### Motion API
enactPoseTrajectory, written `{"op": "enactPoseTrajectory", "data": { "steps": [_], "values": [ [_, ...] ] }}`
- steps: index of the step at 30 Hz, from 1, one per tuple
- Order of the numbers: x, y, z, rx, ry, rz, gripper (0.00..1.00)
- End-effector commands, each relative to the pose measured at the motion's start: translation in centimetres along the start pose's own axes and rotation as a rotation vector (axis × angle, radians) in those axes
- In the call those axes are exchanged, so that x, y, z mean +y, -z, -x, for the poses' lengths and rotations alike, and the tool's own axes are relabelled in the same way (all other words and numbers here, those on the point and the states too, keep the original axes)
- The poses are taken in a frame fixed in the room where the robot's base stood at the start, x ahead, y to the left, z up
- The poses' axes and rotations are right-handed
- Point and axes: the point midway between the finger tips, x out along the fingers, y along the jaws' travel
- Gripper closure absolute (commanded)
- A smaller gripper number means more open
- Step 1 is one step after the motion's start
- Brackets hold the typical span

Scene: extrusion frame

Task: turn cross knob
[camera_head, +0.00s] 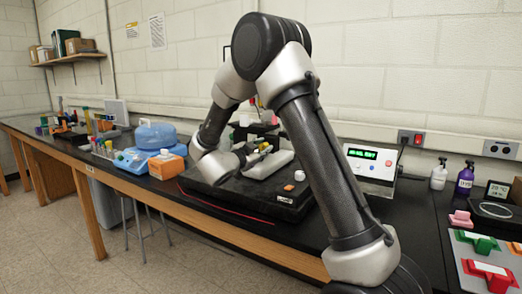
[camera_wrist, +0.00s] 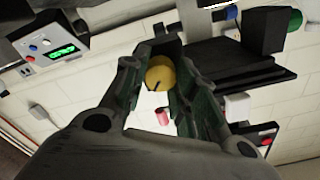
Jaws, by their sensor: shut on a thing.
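A yellow round knob (camera_wrist: 160,74) with a dark line on its face sits between the two fingers of my gripper (camera_wrist: 158,85) in the wrist view. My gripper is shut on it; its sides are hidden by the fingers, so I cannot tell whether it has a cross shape. In the head view my gripper (camera_head: 257,152) reaches down over the black bench platform (camera_head: 230,193), and a small yellow part (camera_head: 264,147) shows at its tips, beside a white block.
A box with a green display (camera_head: 371,164) stands right of the platform. An orange box (camera_head: 167,165) and a blue container (camera_head: 155,136) stand to its left. Bottles (camera_head: 465,178) and coloured clamps (camera_head: 487,272) are at the right.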

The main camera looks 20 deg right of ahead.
Motion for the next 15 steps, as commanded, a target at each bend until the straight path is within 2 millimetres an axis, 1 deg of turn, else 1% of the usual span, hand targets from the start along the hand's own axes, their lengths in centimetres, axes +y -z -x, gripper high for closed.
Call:
{"op": "enactPoseTrajectory", "data": {
  "steps": [1, 8, 9, 12, 15],
  "values": [
    [-0.23, 0.21, -0.04, 0.004, 0.004, -0.004, 0.96],
    [-0.23, 0.22, -0.05, 0.004, 0.004, -0.003, 0.96],
    [-0.23, 0.22, -0.05, 0.005, 0.004, -0.003, 0.66],
    [-0.23, 0.23, -0.05, 0.005, 0.004, -0.003, 0.50],
    [-0.29, 0.24, -0.05, 0.005, 0.005, -0.004, 0.49]
  ]
}}
